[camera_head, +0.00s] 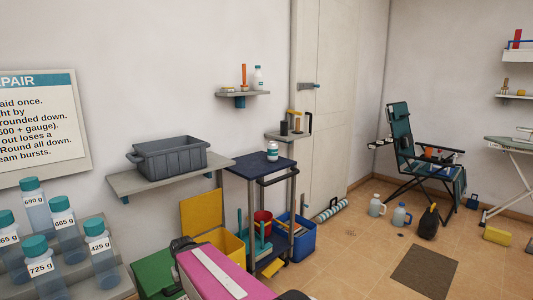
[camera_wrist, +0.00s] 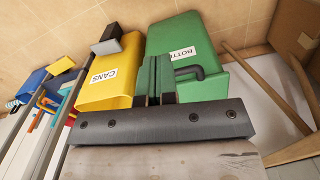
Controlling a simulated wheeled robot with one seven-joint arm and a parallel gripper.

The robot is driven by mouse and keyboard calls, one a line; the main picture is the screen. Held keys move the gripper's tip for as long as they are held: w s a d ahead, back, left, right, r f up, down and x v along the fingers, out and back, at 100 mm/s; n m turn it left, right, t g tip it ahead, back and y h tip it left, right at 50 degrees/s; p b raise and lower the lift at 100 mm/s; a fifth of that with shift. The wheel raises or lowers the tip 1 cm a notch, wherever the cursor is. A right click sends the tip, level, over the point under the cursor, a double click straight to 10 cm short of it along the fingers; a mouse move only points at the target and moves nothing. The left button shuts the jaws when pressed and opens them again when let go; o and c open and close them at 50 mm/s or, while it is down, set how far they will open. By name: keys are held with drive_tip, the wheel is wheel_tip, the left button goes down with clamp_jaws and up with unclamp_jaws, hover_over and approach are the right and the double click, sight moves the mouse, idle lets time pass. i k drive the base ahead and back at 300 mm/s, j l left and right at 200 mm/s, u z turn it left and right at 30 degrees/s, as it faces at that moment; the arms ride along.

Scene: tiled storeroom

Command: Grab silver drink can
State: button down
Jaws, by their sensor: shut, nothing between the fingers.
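I cannot make out a silver drink can for certain in either view. A small white and teal container (camera_head: 272,151) stands upright on the top of the dark blue trolley (camera_head: 258,166) in the head view; it is too small to tell whether it is a can. My gripper (camera_wrist: 158,70) shows in the middle of the wrist view, its two fingers together with nothing between them. It is over the yellow bin (camera_wrist: 108,75), labelled CANS, and the green bin (camera_wrist: 205,95), whose label is partly hidden. The yellow bin (camera_head: 197,212) and green bin (camera_head: 150,270) also show in the head view.
A grey crate (camera_head: 168,160) sits on a wall shelf left of the trolley. A blue bin (camera_head: 299,240) stands beside the trolley. Several labelled bottles (camera_head: 68,232) stand at left. Two jugs (camera_head: 376,206) and a dark mat (camera_head: 425,270) are on the floor; a folding chair (camera_head: 402,150) stands behind.

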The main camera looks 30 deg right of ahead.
sight(272, 145)
drive_tip(key=i+l+u, duration=0.15)
drive_tip(key=l, duration=3.15)
drive_tip(key=k+l+u, duration=0.15)
drive_tip(key=l, duration=3.1)
